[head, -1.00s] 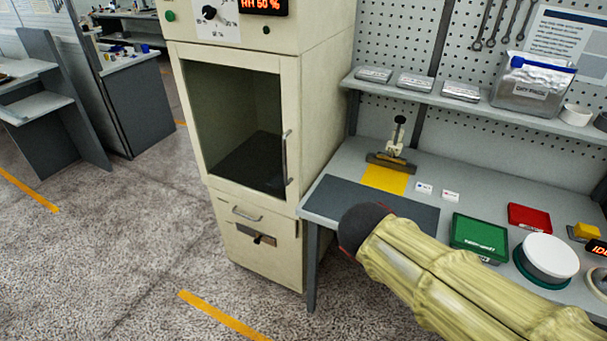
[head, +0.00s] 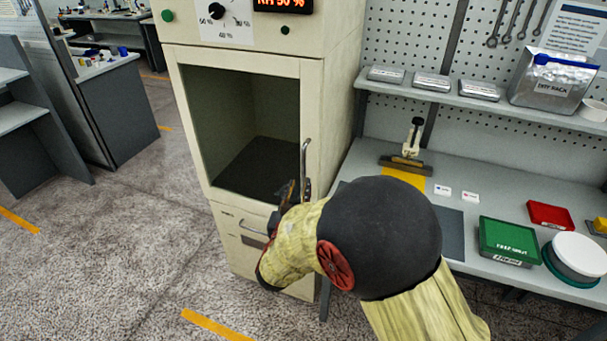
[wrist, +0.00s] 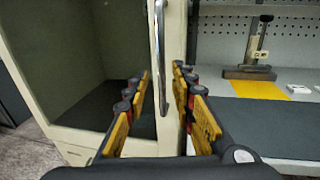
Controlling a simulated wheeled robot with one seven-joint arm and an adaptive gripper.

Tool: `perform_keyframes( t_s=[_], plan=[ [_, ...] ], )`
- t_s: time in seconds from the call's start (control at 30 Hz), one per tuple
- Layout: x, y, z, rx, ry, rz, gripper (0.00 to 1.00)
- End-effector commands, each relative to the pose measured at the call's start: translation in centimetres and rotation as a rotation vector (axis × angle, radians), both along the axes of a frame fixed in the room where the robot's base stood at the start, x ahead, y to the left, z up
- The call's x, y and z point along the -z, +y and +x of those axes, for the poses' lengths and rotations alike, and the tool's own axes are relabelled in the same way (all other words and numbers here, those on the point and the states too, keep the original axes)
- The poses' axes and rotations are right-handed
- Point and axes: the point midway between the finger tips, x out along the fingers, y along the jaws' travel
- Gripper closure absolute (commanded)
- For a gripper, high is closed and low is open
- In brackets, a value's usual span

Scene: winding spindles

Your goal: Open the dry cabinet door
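The dry cabinet (head: 335,130) is cream coloured, with a dark window in its door (head: 180,130). The door looks shut. Its upright metal bar handle (head: 306,155) is on the door's right side and also shows in the wrist view (wrist: 160,50). My gripper (head: 296,188) is at the lower end of the handle. In the wrist view my gripper (wrist: 162,72) is open, with one yellow finger on each side of the handle. No finger is seen pressed on the bar. How deep the bar lies between the fingers is hard to tell.
A workbench (head: 460,220) stands right of the cabinet, with a press (head: 408,155), a green box (head: 508,242) and a red box (head: 550,214). A drawer with its own handle (head: 250,226) is below the door. The floor at the front left is clear.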

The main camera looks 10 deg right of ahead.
Motion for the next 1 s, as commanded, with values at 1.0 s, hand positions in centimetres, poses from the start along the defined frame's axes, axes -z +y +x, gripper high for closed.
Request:
perform_keyframes(
  t_s=[1.0],
  plan=[
    [-0.1,-3.1,6.5,0.003,0.0,0.002,0.83]
  ],
)
